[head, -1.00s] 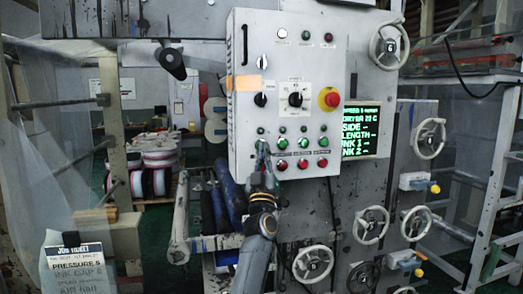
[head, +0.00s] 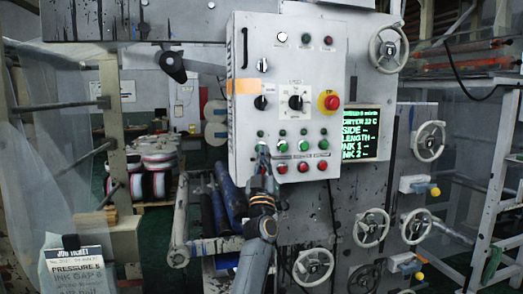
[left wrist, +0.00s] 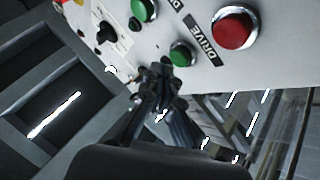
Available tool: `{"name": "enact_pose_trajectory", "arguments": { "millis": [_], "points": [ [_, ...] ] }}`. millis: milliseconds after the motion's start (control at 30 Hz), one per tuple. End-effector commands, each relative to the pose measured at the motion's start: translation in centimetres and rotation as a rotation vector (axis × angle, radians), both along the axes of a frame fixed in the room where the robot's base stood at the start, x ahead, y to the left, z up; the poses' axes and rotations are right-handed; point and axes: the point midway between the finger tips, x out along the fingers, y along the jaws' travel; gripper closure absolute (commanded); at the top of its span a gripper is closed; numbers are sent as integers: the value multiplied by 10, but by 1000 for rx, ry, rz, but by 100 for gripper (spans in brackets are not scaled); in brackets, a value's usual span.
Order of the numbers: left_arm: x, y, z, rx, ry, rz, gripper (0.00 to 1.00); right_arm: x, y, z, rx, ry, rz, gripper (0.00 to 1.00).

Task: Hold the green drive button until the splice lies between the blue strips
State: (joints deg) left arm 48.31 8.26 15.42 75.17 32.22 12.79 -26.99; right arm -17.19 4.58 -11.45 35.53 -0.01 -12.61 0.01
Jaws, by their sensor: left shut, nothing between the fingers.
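In the left wrist view, a green button (left wrist: 181,54) sits beside a label reading DRIVE, with a large red button (left wrist: 234,28) on the label's other side. My left gripper (left wrist: 160,75) is shut and empty, its tips close against this green button; I cannot tell whether they press it. In the head view my left gripper (head: 262,148) is at the lower left of the grey control panel (head: 240,110), just left of a green button (head: 283,143), and covers part of the panel. The splice and the blue strips cannot be made out. My right gripper is not in view.
The panel also carries a red emergency stop (head: 333,102), knobs, and several green and red buttons. A screen (head: 361,133) with green text is to its right. Handwheels (head: 371,227) stand out at the right. Blue rollers (head: 226,185) lie below left.

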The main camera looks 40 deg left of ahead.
Motion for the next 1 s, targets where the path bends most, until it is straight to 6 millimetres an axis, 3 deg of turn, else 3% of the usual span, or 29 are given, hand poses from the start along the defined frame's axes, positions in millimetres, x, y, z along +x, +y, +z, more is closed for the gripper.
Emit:
{"name": "enact_pose_trajectory", "arguments": {
  "millis": [1000],
  "points": [
    [6,7,0,0,0,0,100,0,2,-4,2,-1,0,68]
  ]
}}
